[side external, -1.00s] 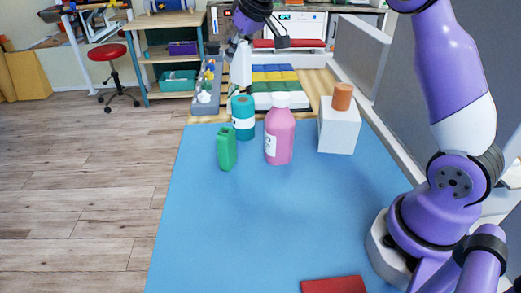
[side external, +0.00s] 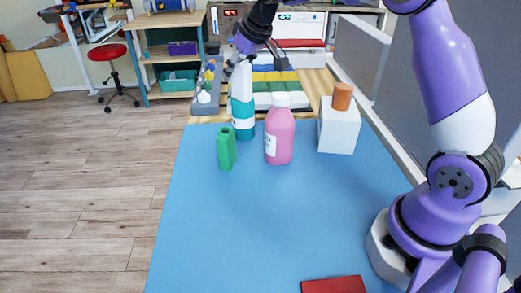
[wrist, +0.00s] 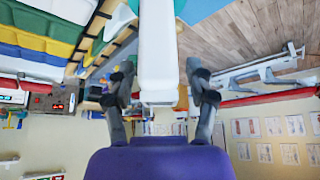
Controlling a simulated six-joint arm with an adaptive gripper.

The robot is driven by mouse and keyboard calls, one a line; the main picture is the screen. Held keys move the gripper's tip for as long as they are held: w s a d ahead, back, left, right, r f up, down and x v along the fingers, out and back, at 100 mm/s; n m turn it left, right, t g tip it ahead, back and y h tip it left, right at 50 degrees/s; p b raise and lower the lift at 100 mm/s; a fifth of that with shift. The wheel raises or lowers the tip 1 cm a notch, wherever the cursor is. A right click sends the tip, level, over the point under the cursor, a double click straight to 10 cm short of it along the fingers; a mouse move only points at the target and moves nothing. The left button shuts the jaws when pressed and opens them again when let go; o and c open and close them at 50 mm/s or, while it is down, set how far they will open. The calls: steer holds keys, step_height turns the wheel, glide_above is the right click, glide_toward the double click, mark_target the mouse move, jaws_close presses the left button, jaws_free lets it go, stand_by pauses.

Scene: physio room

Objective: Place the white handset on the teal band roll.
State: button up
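The white handset (side external: 242,85) is upright in my gripper (side external: 240,66), directly above the teal band roll (side external: 243,130). Its lower end meets the top of the roll in the side view; I cannot tell if it fully rests there. The roll is a teal cylinder with a white label, standing on the blue table top. In the wrist view the handset (wrist: 158,50) lies between the two dark fingers of my gripper (wrist: 160,82). My gripper appears shut on it, though the contact is hard to see.
A green bottle (side external: 226,149) stands just in front of the roll, and a pink bottle (side external: 279,138) to its right. A white box (side external: 339,128) bears an orange cylinder (side external: 342,97). A red pad (side external: 334,285) lies at the front. The middle of the blue table (side external: 260,220) is clear.

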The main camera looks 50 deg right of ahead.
steer(key=shift+r, duration=0.25)
steer(key=v, duration=1.1)
steer(key=s+a+f, duration=0.3)
steer(key=s+f, duration=0.1)
steer(key=s, duration=0.6)
steer(key=s+a+f, duration=0.4)
steer(key=s+f, duration=0.1)
steer(key=s, duration=0.6)
steer(key=shift+s+a, duration=0.2)
